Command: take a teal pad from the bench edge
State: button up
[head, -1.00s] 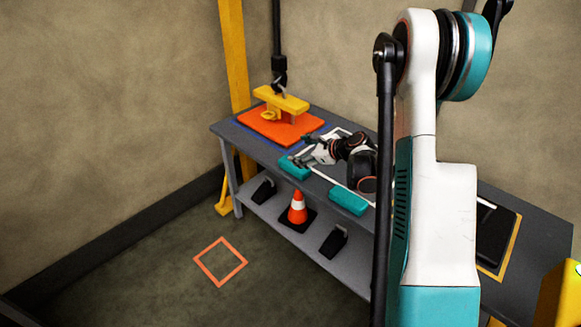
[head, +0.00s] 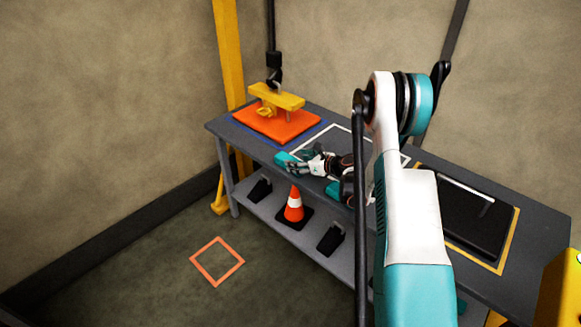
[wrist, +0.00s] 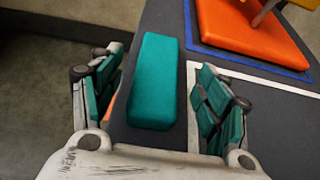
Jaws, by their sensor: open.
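A teal pad (wrist: 155,82) lies on the dark grey bench top near its front edge, seen whole in the wrist view. My gripper (wrist: 158,68) is open, with one jaw on each side of this pad. The jaws look apart from it; their height above the bench is hard to tell. In the head view my gripper (head: 294,169) covers much of that pad (head: 283,156). A second teal pad (head: 333,190) lies farther right along the edge, partly hidden by my arm.
An orange slab (head: 270,126) with a yellow fixture (head: 277,96) sits at the bench's far left. A black tray (head: 465,223) lies to the right. A traffic cone (head: 294,205) stands on the lower shelf. A yellow post (head: 229,60) rises behind the bench's left end.

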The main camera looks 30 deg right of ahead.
aim_at(288, 158)
jog(key=b+x, duration=0.2)
jog(key=x, duration=0.3)
jog(key=shift+f+b, duration=0.15)
jog(key=shift+b, duration=0.15)
jog(key=shift+w+a, duration=0.15)
jog(key=shift+w, duration=0.2)
jog(key=c, duration=1.1)
